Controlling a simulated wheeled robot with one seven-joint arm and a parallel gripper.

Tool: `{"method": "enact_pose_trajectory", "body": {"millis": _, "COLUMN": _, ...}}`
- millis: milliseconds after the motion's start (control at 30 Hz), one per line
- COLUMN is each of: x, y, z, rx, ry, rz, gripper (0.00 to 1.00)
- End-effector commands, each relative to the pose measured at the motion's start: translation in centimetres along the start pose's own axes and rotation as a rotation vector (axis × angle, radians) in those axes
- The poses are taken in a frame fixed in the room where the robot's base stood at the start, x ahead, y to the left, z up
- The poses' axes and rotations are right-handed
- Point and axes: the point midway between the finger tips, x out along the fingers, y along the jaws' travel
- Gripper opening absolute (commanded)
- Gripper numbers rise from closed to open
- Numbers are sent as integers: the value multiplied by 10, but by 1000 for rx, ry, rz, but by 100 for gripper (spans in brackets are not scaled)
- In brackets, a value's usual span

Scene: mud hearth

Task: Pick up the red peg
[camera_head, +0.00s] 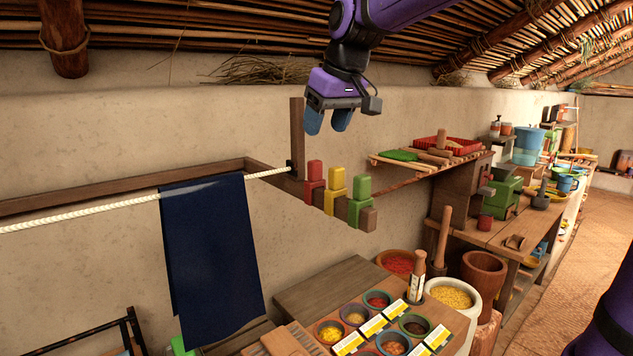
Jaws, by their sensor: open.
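The red peg (315,169) stands upright at the left end of a short row with a yellow peg (336,179) and a green peg (361,186). Each rises from a block of its own colour at the wall; whether peg and block are separate pieces I cannot tell. My gripper (328,121) is purple and black with two blue fingers pointing down. It is open and empty, with a gap between the fingers. It appears above the red peg and slightly to its right, not touching it.
A wooden post (297,130) rises just left of the pegs. A white rope (110,208) with a dark blue cloth (212,260) runs to it. A wall shelf (395,164) with a red tray is to the right. Spice bowls (377,301) stand on a table below.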

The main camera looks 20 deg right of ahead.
Motion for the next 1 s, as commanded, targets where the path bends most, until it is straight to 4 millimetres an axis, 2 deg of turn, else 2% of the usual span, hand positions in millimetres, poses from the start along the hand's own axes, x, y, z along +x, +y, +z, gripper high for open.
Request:
{"method": "enact_pose_trajectory", "body": {"millis": 200, "x": 33, "y": 0, "z": 1, "rx": 1, "ry": -3, "rz": 0, "gripper": 60}}
{"method": "enact_pose_trajectory", "body": {"millis": 467, "x": 50, "y": 1, "z": 2, "rx": 1, "ry": -4, "rz": 0, "gripper": 60}}
{"method": "enact_pose_trajectory", "body": {"millis": 733, "x": 86, "y": 2, "z": 2, "rx": 1, "ry": -3, "rz": 0, "gripper": 60}}
{"method": "enact_pose_trajectory", "body": {"millis": 1000, "x": 96, "y": 2, "z": 1, "rx": 1, "ry": 0, "rz": 1, "gripper": 60}}
